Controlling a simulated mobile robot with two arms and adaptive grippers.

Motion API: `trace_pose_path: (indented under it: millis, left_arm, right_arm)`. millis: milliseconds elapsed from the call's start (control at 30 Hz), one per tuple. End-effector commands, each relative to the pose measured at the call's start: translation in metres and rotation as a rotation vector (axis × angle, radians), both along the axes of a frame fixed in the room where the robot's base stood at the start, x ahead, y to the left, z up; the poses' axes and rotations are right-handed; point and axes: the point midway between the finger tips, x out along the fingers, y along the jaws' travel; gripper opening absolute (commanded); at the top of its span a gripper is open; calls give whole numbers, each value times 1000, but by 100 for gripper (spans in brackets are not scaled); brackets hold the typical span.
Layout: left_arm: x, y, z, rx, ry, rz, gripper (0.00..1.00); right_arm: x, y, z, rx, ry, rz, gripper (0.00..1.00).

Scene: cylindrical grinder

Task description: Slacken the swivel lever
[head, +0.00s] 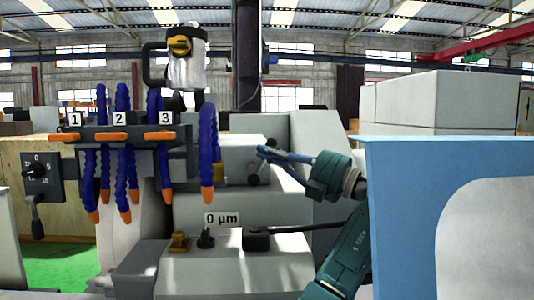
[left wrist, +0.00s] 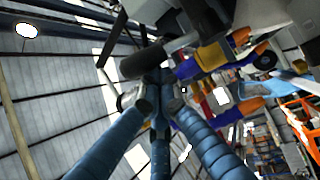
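My left gripper (head: 262,152) is on the teal arm at the right of the head view. Its blue fingers point left at the grinder's workhead. A dark knob (head: 253,180), apparently part of the swivel lever, sits just below the fingertips; another dark knob (head: 270,143) is just above them. In the left wrist view the fingers (left wrist: 160,92) converge to closed tips. A black cylindrical handle (left wrist: 146,62) crosses right beyond the tips, very close; I cannot tell whether they touch it. My right gripper is not in view.
Blue coolant hoses (head: 208,150) with orange nozzles hang left of the gripper, labelled 1, 2 and 3. A black lever (head: 257,239) and small knobs (head: 205,238) are on the lower housing near the 0 µm label. A blue panel (head: 405,215) stands at the right.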

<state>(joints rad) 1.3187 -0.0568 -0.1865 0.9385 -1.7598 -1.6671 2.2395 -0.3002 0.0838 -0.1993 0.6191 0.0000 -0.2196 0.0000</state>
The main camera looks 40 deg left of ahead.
Motion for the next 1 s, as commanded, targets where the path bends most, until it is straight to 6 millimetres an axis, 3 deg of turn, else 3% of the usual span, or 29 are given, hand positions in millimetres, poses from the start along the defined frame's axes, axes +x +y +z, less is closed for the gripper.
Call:
trace_pose_path:
  millis: [167, 633, 800, 1000]
  left_arm:
    - [3, -12, -3, 1, 4, -7, 0]
    - [9, -101, -24, 2, 1, -2, 0]
    - [10, -114, -28, 1, -1, 0, 0]
    - [10, -117, -29, 0, -1, 1, 0]
  right_arm:
    - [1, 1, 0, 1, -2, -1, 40]
    - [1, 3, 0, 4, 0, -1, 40]
    - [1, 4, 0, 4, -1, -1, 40]
    - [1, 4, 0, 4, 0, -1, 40]
